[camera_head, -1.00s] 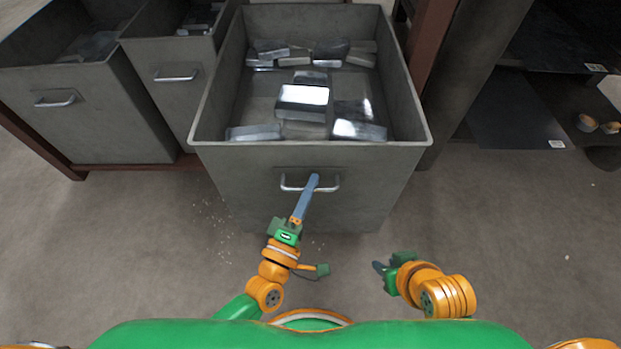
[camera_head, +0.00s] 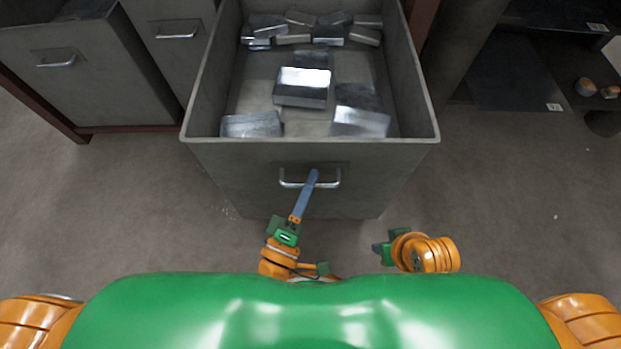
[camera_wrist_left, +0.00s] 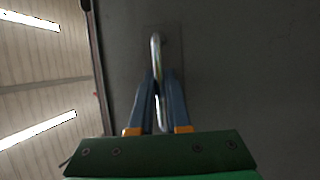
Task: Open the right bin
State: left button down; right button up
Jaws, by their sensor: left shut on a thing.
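The right bin (camera_head: 240,165) is a grey metal drawer-like bin, pulled out towards me, with several shiny metal blocks (camera_head: 303,87) inside. Its silver handle (camera_head: 326,184) is on the front face. My left gripper (camera_head: 311,178) is shut on this handle, its blue fingers reaching up to it from below. In the left wrist view the handle (camera_wrist_left: 156,55) runs between the two blue fingers (camera_wrist_left: 160,90). My right gripper (camera_head: 378,249) is at the lower right, apart from the bin and holding nothing that I can see; its finger opening is unclear.
Two more grey bins (camera_head: 105,95) with handles stand to the left, less far out. A dark shelf (camera_head: 512,80) with small round pieces (camera_head: 586,87) is at the right. The floor (camera_head: 520,200) is clear on both sides of the pulled bin.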

pick_arm(q)
jog(key=c, duration=0.9)
grip_release()
jog(key=shift+s, duration=0.1)
jog(key=v, duration=0.7)
pick_arm(e)
jog(key=shift+f, duration=0.5)
jog(key=shift+r, duration=0.1)
